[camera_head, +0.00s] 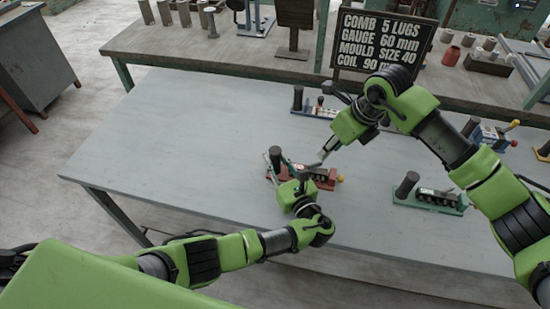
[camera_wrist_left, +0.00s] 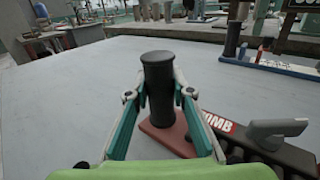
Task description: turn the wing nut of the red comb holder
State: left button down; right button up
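The red comb holder (camera_head: 325,185) lies on the grey table near its front edge. In the left wrist view its red base (camera_wrist_left: 166,138) carries an upright black post (camera_wrist_left: 160,95) and a "COMB" label. A grey wing-shaped part (camera_wrist_left: 277,130), which looks like the wing nut, stands on it at the right. My left gripper (camera_wrist_left: 161,84) has its fingers on both sides of the post and appears shut on it. My right gripper (camera_head: 323,155) points down at the holder from above right; its fingers are too small to read, and I cannot tell whether it touches the wing nut.
A green comb holder (camera_head: 430,205) stands to the right and a blue one (camera_head: 490,136) at the far right. Another holder (camera_head: 315,110) is at the table's back. A sign (camera_head: 383,40) stands behind. The table's left part is clear.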

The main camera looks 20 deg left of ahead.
aim_at(316, 163)
jog(key=o, duration=0.6)
jog(key=a+f+m, duration=0.1)
jog(key=f, duration=0.2)
jog(key=w+a+f+m+t, duration=0.1)
jog(key=f, duration=0.2)
jog(key=w+a+f+m, duration=0.1)
jog(key=f, duration=0.2)
jog(key=shift+m+h, duration=0.3)
jog(key=shift+c, duration=0.5)
jog(key=c, duration=1)
